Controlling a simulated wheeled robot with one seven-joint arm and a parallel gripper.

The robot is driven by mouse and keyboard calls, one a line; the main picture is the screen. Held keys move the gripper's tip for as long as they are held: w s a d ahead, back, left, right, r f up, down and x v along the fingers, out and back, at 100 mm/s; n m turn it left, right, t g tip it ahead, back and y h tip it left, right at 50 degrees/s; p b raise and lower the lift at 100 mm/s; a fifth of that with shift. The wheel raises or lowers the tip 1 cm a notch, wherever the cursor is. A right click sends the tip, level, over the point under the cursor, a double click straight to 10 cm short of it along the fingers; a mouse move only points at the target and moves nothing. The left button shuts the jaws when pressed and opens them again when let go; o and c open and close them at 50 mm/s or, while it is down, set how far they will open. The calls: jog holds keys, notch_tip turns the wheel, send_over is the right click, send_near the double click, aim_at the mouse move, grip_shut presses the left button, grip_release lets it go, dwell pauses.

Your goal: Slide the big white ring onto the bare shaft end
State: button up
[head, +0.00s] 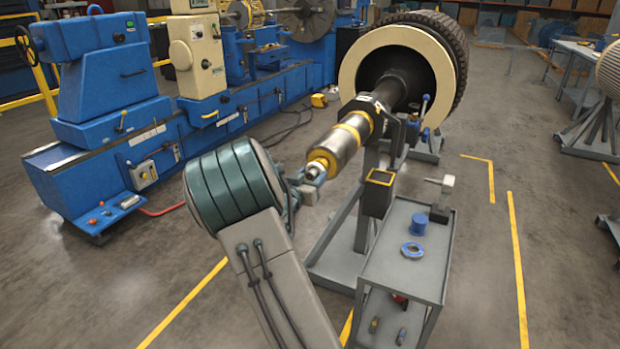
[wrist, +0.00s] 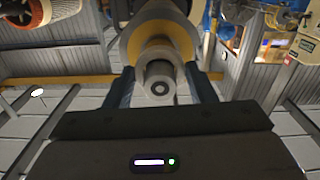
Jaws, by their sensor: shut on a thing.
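The white ring (head: 317,166) is at the near end of the rotor shaft (head: 341,143), in front of its yellow collar. In the wrist view, the pale ring (wrist: 160,54) surrounds the round grey shaft end (wrist: 160,88), which shows through its opening. My gripper (head: 309,183) is shut on the ring, with a blue finger on each side in the wrist view (wrist: 162,78). I cannot tell how far along the shaft the ring sits or whether it touches the collar. My wrist and arm partly hide the fingers in the head view.
A grey stand (head: 364,215) supports the shaft. A blue machine (head: 140,150) stands left. A large cream ring (head: 352,75) surrounds the shaft's far part.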

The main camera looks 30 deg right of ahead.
jog(key=shift+w+d, duration=0.4)
jog(key=shift+d, duration=0.1)
jog(key=o, duration=1.5)
jog(key=shift+a, duration=0.1)
jog(key=v, duration=0.8)
jog(key=shift+s+a+p, duration=0.3)
jog(key=shift+p, duration=0.1)
